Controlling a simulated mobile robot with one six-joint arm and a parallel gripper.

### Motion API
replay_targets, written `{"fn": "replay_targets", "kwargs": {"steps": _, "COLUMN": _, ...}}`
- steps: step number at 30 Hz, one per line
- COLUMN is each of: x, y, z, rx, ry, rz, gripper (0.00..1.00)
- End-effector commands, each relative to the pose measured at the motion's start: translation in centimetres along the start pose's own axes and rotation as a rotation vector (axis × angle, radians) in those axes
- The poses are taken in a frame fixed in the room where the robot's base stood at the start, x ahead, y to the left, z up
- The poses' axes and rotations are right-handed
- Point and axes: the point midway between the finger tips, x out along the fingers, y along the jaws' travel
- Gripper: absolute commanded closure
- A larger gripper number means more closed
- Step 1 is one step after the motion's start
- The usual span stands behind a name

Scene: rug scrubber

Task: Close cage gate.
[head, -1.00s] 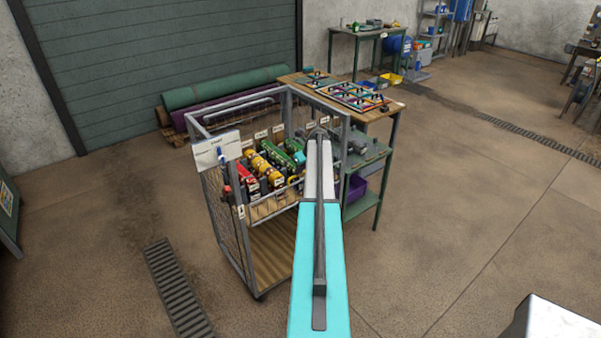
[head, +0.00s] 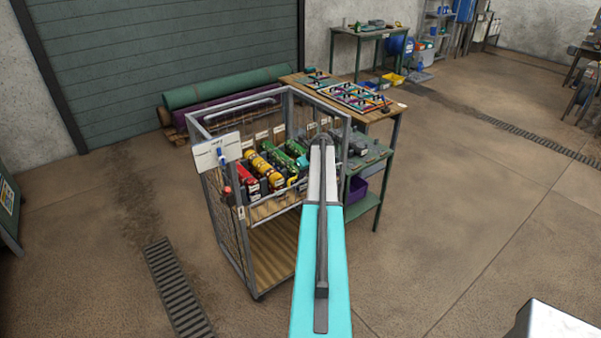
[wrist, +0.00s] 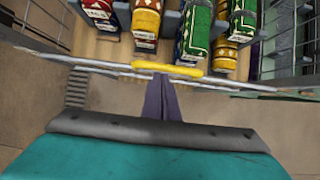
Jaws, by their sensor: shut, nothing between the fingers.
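The wire cage (head: 225,225) stands upright with a grey metal frame, its front toward me in the head view. In the wrist view, thin metal rails (wrist: 100,66), which look like the gate's edge seen from above, cross the picture with a yellow grip (wrist: 180,70) on them. My gripper (wrist: 164,80) is shut and empty. Its fingertips are right at the yellow grip; I cannot tell whether they touch it. In the head view my arm hides the fingertips and the cage's front right part, so the gate's angle cannot be told there.
Several red, yellow and green items (head: 270,168) lie on the cage's shelf, and show in the wrist view (wrist: 145,18). A white sign (head: 216,152) hangs at the left post. A workbench (head: 384,118) stands close on the right. The floor left of the cage is clear, with a drain grate (head: 175,285).

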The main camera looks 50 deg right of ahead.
Motion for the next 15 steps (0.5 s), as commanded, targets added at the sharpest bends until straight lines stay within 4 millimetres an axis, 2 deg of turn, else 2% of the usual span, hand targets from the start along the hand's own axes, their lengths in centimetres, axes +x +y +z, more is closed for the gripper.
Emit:
{"fn": "replay_targets", "kwargs": {"steps": 3, "x": -1.2, "y": 0.0, "z": -0.4, "rx": 0.000, "ry": -0.002, "rz": -0.003, "gripper": 1.00}}
{"fn": "replay_targets", "kwargs": {"steps": 15, "x": -3.3, "y": -0.1, "z": 3.8, "rx": -0.003, "ry": -0.004, "rz": -0.007, "gripper": 1.00}}
